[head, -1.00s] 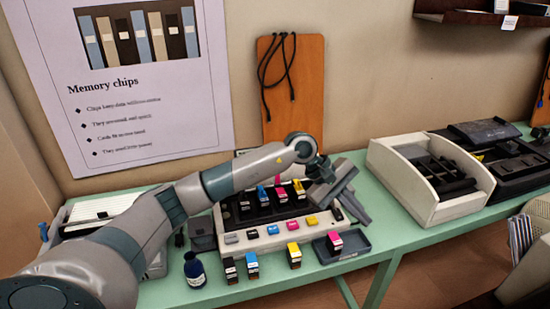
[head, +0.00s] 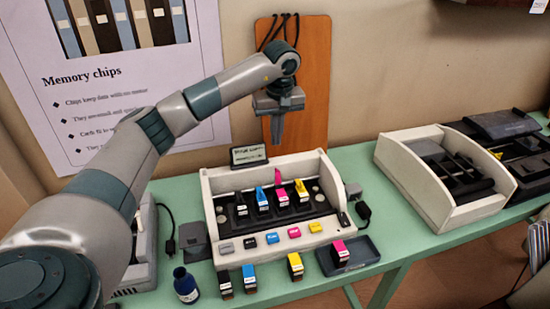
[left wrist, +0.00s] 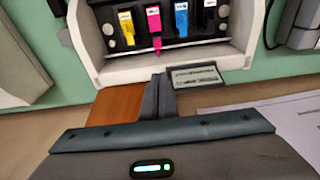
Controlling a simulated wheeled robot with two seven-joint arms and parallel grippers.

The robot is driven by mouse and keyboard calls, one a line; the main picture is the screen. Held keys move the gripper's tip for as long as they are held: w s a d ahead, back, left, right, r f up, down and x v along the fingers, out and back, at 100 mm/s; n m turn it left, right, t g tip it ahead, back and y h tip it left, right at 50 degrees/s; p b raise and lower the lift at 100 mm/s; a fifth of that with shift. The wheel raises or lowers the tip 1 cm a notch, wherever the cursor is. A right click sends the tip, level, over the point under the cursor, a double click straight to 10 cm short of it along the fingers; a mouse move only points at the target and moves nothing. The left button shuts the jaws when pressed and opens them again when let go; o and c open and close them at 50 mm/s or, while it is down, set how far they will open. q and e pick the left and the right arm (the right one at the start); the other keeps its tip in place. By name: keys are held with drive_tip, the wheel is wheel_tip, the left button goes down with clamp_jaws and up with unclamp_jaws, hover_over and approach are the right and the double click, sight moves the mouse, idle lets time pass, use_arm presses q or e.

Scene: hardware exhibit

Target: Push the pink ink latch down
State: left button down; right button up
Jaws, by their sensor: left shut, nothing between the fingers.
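The white ink station (head: 211,215) stands on the green table, with black, blue, pink and yellow cartridges in its slots. The pink ink latch (head: 278,177) sticks up behind the pink cartridge, higher than its neighbours. It also shows in the left wrist view (left wrist: 157,43), where the picture is turned around. My left gripper (head: 276,142) is shut and empty, pointing down above the back of the station, apart from the latch. Its fingers show in the left wrist view (left wrist: 159,80) near the small label sign (left wrist: 196,77). My right gripper is not in view.
Loose cartridges stand in front of the station, with a pink one (head: 340,248) in a dark tray (head: 362,252). A blue bottle (head: 185,286) is at front left. A white open bin (head: 462,214) stands to the right. A wooden board (head: 314,100) hangs behind.

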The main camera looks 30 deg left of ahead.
use_arm(q)
drive_tip(key=p, duration=0.4)
approach(277, 176)
drive_tip(key=w+a+f, duration=0.4)
drive_tip(key=f, duration=0.1)
drive_tip(key=shift+s+d+f, duration=0.1)
drive_tip(key=shift+d+f, duration=0.05)
drive_tip(key=shift+f, duration=0.5)
